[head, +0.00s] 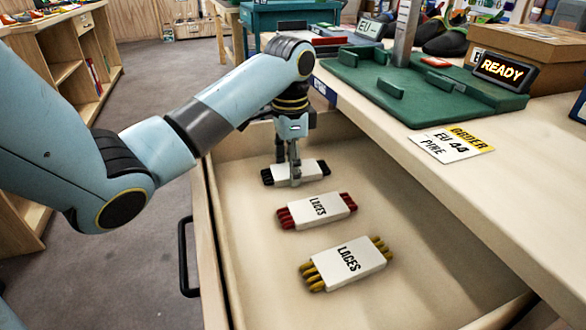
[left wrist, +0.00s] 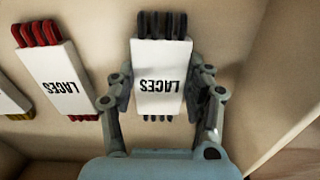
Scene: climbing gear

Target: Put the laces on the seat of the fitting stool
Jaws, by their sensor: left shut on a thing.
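Three packs of laces lie in an open drawer (head: 245,240). The black laces (head: 312,169) are at the back, the red laces (head: 317,210) in the middle and the yellow laces (head: 347,264) nearest. My left gripper (head: 295,178) reaches down into the drawer, shut on the black laces. In the left wrist view the black laces (left wrist: 162,75) sit between its two fingers, with the red laces (left wrist: 62,80) beside them. Whether the black pack touches the drawer floor, I cannot tell. My right gripper is not in view. I see no stool that I can identify.
The bench top (head: 400,110) overhangs the drawer on the right. A green measuring board (head: 420,85), an order card (head: 450,143), a READY display (head: 503,71) and a cardboard box (head: 530,45) are on it. Wooden shelves (head: 75,60) stand at the left, with grey floor between.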

